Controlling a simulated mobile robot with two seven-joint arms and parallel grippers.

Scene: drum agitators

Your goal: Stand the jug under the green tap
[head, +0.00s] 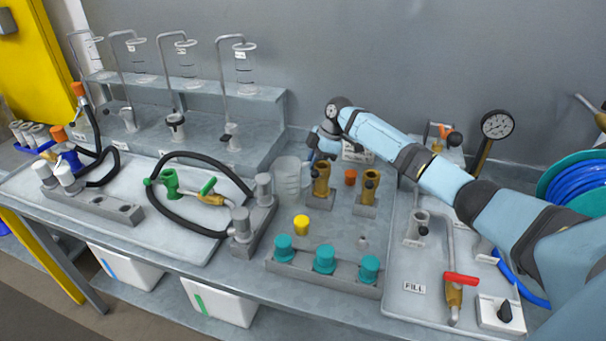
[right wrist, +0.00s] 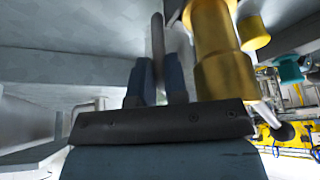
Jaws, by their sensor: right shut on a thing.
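The jug (head: 288,178) is a clear, tapered vessel. It looks upright on or just above the bench, right of the stepped shelf; whether it touches the bench I cannot tell. My right gripper (head: 322,150) is at its right upper side, shut on what looks like its handle. In the right wrist view, my fingers (right wrist: 156,80) close around a thin grey bar. The green tap (head: 212,190), brass with a green lever, lies to the left on the pale tray, with a green fitting (head: 170,184) beside it. My left gripper is not in view.
Brass cylinders (head: 321,182) stand close right of the jug; one looms in the wrist view (right wrist: 215,50). A grey block with a black hose (head: 205,232) lies between jug and tap. Teal-capped jars (head: 325,258) stand in front. A red-levered tap (head: 461,280) is at right.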

